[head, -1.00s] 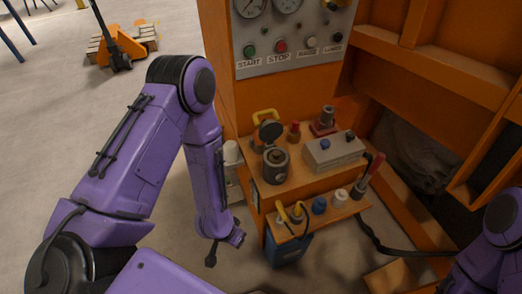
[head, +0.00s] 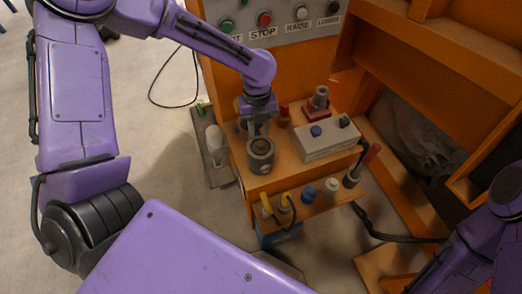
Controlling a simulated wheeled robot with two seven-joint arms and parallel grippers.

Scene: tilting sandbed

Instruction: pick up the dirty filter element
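The dark grey round filter housing (head: 260,160) stands upright near the left front of the orange shelf. Its top is open, and a brown round surface (head: 261,147) shows inside, which looks like the dirty filter element. My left gripper (head: 258,132) points down just above and behind the housing's mouth. Its fingers look apart with nothing between them; whether they touch the element is too small to tell. My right arm enters at the lower right, and its gripper is outside the view.
A grey box (head: 328,141) and a red-based fitting (head: 318,104) stand right of the housing. A front rack (head: 318,205) holds several capped items. A side tray (head: 208,165) holds a white cylinder (head: 214,138). A blue container (head: 278,233) hangs below. The button panel (head: 280,22) rises behind.

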